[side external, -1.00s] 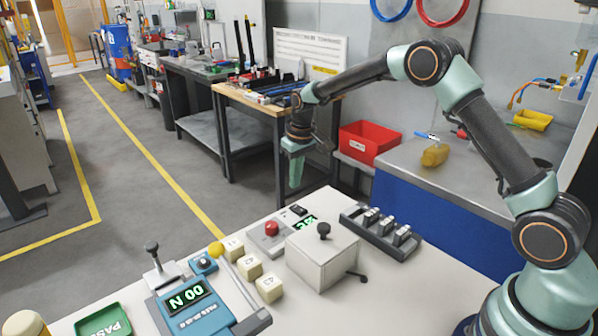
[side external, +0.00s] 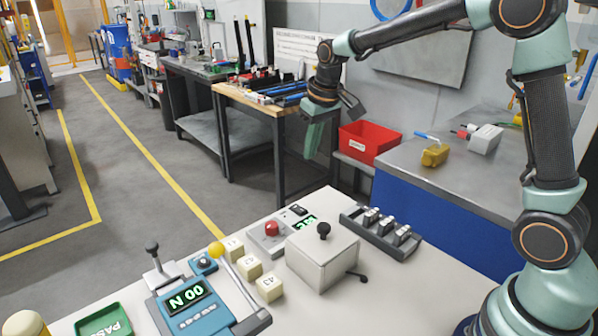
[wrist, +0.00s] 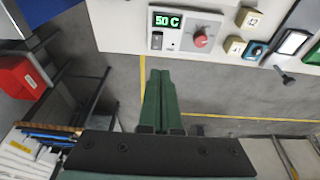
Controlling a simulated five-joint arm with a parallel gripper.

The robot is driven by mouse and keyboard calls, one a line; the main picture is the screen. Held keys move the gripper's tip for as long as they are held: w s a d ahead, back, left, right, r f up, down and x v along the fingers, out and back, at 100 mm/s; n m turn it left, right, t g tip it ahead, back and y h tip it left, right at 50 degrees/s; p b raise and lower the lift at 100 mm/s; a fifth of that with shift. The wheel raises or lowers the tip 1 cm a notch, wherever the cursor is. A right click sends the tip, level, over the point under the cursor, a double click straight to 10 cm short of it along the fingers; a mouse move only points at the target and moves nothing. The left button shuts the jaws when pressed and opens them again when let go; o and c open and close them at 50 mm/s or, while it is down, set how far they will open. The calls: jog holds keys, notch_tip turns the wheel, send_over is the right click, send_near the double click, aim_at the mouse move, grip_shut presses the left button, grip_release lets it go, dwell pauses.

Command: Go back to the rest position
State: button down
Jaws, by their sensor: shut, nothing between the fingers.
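My gripper (side external: 314,146) hangs in the air beyond the far edge of the white table, pointing down, in front of the wooden-topped bench. Its two green fingers are together with nothing between them, as the wrist view also shows (wrist: 161,80). My arm is raised, with its elbow high at the upper right of the side view. The gripper is apart from everything on the table.
A red bin (side external: 370,142) stands behind.

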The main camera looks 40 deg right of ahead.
jog(key=s+r+t, duration=0.1)
jog(key=s+r, duration=0.1)
jog(key=s, duration=0.8)
jog(key=s+a+r+t, duration=0.1)
jog(key=s+r, duration=0.1)
jog(key=s, duration=0.8)
jog(key=shift+a+r+t, duration=0.25)
jog(key=shift+t, duration=0.05)
